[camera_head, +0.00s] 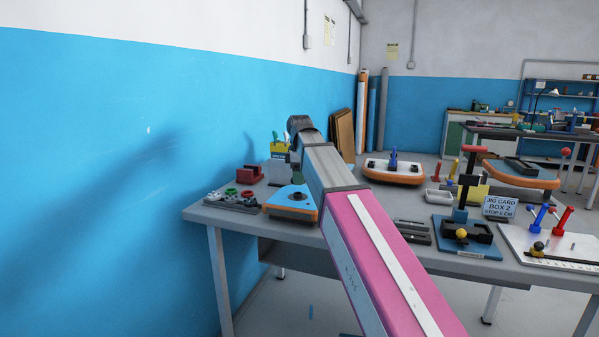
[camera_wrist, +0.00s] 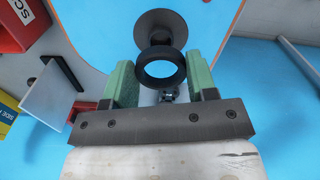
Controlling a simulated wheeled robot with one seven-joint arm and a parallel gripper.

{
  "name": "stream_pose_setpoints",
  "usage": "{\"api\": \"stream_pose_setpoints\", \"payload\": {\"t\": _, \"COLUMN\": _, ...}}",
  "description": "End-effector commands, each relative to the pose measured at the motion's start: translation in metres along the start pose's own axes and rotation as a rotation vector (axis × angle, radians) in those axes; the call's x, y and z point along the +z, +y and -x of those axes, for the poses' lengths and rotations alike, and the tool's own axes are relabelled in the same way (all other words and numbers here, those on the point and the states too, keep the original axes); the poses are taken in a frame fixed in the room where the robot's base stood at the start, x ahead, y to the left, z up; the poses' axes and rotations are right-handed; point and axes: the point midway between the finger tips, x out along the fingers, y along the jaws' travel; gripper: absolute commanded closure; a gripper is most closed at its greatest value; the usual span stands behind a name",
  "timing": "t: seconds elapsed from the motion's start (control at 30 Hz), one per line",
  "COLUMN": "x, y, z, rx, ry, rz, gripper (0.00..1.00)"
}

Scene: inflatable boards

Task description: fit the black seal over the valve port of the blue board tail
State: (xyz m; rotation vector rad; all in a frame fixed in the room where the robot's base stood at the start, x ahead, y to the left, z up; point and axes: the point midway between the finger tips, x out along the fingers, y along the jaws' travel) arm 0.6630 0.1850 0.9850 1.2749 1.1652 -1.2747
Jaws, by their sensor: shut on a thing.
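The black seal (camera_wrist: 160,51) is a ring between the green fingers of my gripper (camera_wrist: 161,78), which is shut on it in the wrist view. The dark round valve port (camera_wrist: 160,22) sits on the blue board tail (camera_wrist: 108,22), just beyond the seal in that picture. The seal overlaps the port's near edge in the picture; I cannot tell whether they touch. In the head view the blue board tail (camera_head: 283,201), with an orange edge, lies on the bench left of my arm. My fingers are mostly hidden there.
A rack (camera_head: 232,203) with red and green rings stands left of the board. A red block (camera_head: 250,174) and a yellow-topped container (camera_head: 279,149) are behind. Another orange-edged board (camera_head: 394,173) and a jig (camera_head: 467,237) are to the right. The blue wall is close at left.

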Motion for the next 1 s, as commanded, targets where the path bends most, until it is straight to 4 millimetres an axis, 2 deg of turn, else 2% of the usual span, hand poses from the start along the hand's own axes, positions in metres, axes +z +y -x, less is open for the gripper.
{"api": "stream_pose_setpoints", "payload": {"t": 0.2, "x": 0.0, "y": -0.001, "z": -0.019, "rx": -0.001, "ry": -0.001, "rz": 0.0, "gripper": 0.7}}
{"api": "stream_pose_setpoints", "payload": {"t": 0.37, "x": 0.0, "y": 0.0, "z": -0.027, "rx": 0.0, "ry": 0.0, "rz": 0.0, "gripper": 0.7}}
{"api": "stream_pose_setpoints", "payload": {"t": 1.0, "x": 0.0, "y": 0.0, "z": -0.028, "rx": 0.0, "ry": 0.0, "rz": 0.0, "gripper": 0.7}}
